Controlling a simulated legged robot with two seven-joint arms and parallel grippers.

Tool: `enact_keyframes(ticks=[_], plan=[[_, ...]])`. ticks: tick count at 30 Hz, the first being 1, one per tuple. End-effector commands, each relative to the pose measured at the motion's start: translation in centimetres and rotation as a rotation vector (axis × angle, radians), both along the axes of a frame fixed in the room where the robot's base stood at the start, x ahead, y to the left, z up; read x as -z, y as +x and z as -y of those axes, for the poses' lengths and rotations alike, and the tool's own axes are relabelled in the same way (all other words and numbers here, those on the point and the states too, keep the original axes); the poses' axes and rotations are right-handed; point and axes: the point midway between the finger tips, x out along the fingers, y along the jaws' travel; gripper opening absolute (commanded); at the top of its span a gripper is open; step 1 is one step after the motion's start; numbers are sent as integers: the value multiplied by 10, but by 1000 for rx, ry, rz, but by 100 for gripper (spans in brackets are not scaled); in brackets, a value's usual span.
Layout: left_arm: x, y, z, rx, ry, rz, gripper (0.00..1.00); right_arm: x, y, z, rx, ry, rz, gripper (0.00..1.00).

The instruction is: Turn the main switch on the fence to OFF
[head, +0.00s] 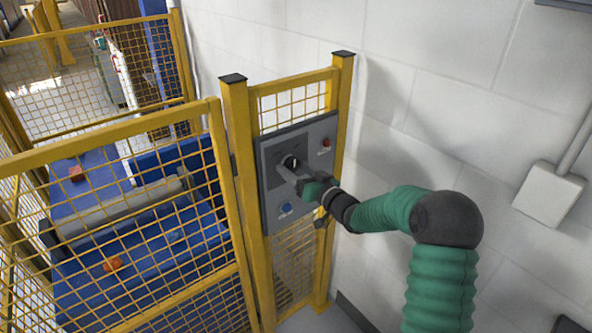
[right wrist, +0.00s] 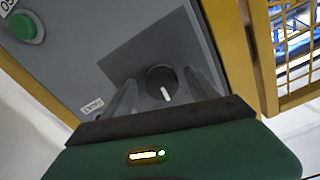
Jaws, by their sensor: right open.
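The main switch (right wrist: 161,82) is a round black knob with a white pointer mark, set on a dark plate of the grey control panel (head: 271,215) on the yellow fence. It also shows in the head view (head: 290,162), partly behind the gripper. My right gripper (head: 285,172) is at the panel with its fingers pointing at the knob. In the right wrist view its open fingers (right wrist: 162,88) stand on either side of the knob. I cannot tell whether they touch it. My left gripper is not in view.
A white wall (head: 440,90) with a grey box (head: 548,194) is at right.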

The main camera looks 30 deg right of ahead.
Motion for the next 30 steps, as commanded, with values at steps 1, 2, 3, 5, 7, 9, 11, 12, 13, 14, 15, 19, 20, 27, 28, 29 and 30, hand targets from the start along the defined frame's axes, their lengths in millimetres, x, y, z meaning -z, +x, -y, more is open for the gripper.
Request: enact_keyframes(ticks=[1, 2, 3, 5, 7, 9, 11, 12, 13, 14, 15, 19, 20, 27, 28, 29, 30], plan=[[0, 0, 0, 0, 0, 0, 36, 0, 0, 0, 0, 0, 0, 68], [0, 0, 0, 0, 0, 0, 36, 0, 0, 0, 0, 0, 0, 68], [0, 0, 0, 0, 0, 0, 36, 0, 0, 0, 0, 0, 0, 67], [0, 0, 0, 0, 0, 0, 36, 0, 0, 0, 0, 0, 0, 59], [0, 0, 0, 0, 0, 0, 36, 0, 0, 0, 0, 0, 0, 50], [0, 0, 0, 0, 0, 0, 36, 0, -1, 0, 0, 0, 0, 40], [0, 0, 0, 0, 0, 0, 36, 0, -1, 1, 1, 0, 0, 33], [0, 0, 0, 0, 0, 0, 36, 0, -1, 1, 1, 0, 0, 27], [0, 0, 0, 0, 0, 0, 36, 0, -1, 1, 1, 0, 0, 24], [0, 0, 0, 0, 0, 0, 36, 0, -1, 1, 1, 0, 0, 20], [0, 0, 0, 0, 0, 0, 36, 0, -1, 1, 1, 0, 0, 14], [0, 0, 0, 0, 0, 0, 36, 0, -1, 1, 2, 0, -1, 6], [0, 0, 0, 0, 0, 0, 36, 1, -1, 1, 2, -1, -1, 6], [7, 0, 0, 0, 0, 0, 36, 2, -1, 2, 2, -52, 3, 6], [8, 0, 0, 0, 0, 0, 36, 2, -1, 2, 2, -65, 5, 6], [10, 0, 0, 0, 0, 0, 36, 3, -1, 2, 2, -79, 6, 6], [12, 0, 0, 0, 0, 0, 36, 3, -1, 2, 2, -102, 7, 6]])
